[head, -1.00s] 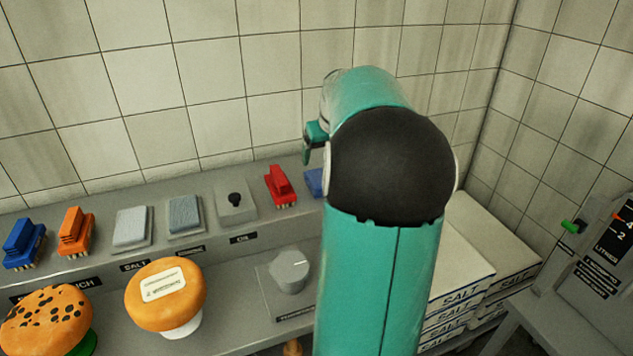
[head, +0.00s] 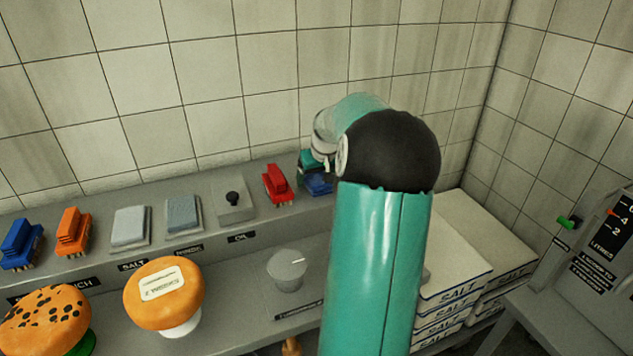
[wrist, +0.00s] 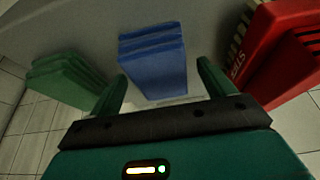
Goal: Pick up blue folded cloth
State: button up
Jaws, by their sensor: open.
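The blue folded cloth (wrist: 153,60) lies on the grey shelf in the middle of the wrist view, just beyond and between my two green fingertips. My arm hides part of the cloth in the head view. Whether the fingertips touch the cloth is not clear.
A green folded cloth (wrist: 65,78) lies on the other side. Salt boxes (head: 455,250) are stacked at the right. A tiled wall (head: 200,80) rises behind the shelf.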

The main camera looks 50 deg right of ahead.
jog(key=shift+f, duration=0.25)
dwell(0.4)
jog(key=c, duration=1.1)
